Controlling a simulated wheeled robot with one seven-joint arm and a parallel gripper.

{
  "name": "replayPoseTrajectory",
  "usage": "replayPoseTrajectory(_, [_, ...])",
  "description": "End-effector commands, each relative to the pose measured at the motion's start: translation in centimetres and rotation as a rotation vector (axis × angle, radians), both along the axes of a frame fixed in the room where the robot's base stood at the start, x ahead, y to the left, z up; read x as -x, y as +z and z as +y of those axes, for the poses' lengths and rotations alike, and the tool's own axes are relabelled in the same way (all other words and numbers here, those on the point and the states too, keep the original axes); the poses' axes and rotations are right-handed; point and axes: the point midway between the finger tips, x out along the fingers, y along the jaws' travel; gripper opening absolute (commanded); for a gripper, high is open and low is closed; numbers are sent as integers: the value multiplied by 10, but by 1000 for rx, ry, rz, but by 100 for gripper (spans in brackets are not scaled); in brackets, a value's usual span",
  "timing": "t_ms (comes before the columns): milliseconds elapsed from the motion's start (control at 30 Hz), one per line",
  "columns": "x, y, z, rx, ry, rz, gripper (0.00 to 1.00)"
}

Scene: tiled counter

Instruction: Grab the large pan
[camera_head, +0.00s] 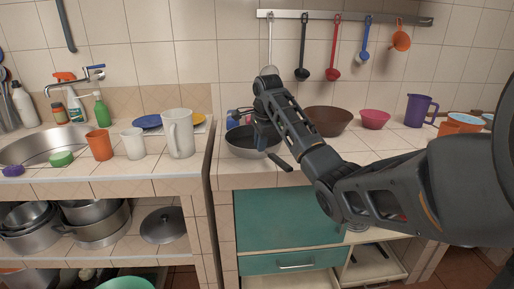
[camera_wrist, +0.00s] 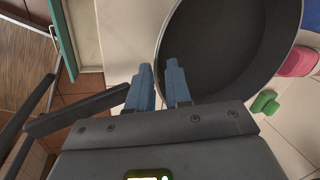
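The large pan (camera_head: 243,146) is dark inside with a pale rim and sits on the counter right of the gap. Its dark handle (camera_head: 281,162) points to the front right, over the counter's edge. In the wrist view the pan (camera_wrist: 235,45) fills the upper right and its handle (camera_wrist: 75,110) reaches left, partly hidden by my fingers. My gripper (camera_wrist: 161,75) has its two blue fingers apart with a narrow gap, near the pan's rim where the handle joins. In the head view my gripper (camera_head: 264,138) is over the pan, partly hidden by my arm. No grip on the handle is visible.
A brown bowl (camera_head: 328,121), a pink bowl (camera_head: 374,119) and a purple pitcher (camera_head: 419,110) stand to the right. A white pitcher (camera_head: 179,134) stands on the left counter. Ladles and a funnel hang from a wall rail (camera_head: 345,17).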

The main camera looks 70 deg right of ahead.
Motion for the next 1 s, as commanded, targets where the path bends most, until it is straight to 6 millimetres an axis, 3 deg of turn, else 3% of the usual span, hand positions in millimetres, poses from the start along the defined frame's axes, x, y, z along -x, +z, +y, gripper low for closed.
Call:
replayPoseTrajectory(333, [-6,-42,-6,-1,1,2,19])
replayPoseTrajectory(600, [-7,-45,-7,1,1,-1,19])
replayPoseTrajectory(800, [-7,-44,-6,0,1,0,0])
replayPoseTrajectory(1000, [-7,-44,-6,0,1,0,0])
